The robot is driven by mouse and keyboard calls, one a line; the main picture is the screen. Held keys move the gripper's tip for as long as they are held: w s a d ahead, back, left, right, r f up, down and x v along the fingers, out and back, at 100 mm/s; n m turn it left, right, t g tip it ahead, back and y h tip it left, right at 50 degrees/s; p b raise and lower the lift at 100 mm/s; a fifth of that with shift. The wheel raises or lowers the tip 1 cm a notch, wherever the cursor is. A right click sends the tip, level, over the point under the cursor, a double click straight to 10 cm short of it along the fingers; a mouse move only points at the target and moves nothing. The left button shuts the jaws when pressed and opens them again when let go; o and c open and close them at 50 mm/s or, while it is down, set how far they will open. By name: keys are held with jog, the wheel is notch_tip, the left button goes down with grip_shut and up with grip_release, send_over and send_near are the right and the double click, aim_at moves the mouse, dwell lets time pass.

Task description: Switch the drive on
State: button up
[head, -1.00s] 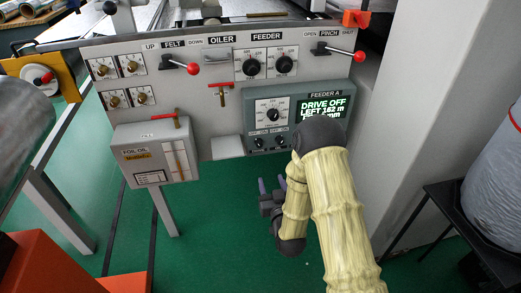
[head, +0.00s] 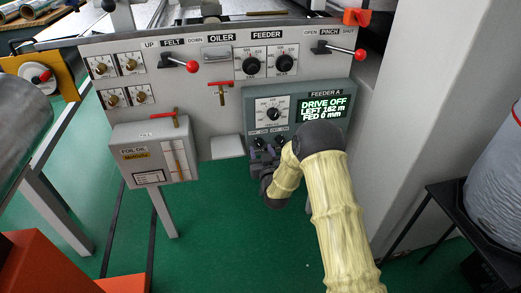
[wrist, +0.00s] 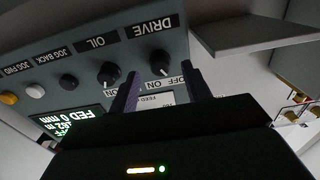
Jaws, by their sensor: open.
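The FEEDER A box (head: 312,88) hangs at the lower right of the grey panel. Its screen (head: 322,107) reads DRIVE OFF, LEFT 162 m, FED 0 mm. In the wrist view, tilted and nearly upside down, the black DRIVE knob (wrist: 160,62) sits beside an OFF/ON label. My gripper (wrist: 162,88) is open and empty, its fingers on either side of the DRIVE knob in the picture; I cannot tell whether they touch it. In the head view my gripper (head: 262,160) is just below the box's lower left, partly covering the small knobs there.
The OIL knob (wrist: 108,74) is close beside the DRIVE knob, with JOG buttons (wrist: 34,90) beyond. A grey ledge (head: 228,146) juts out left of the box. The FOIL OIL box (head: 152,150) hangs farther left. A pale column (head: 425,110) stands right.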

jog(key=shift+x, duration=1.1)
jog(key=c, duration=1)
jog(key=shift+m, duration=0.3)
jog(key=m+b, duration=0.2)
jog(key=m, duration=0.3)
jog(key=shift+d, duration=0.1)
jog(key=m+b, duration=0.1)
jog(key=m, duration=0.5)
jog(key=shift+m, duration=0.3)
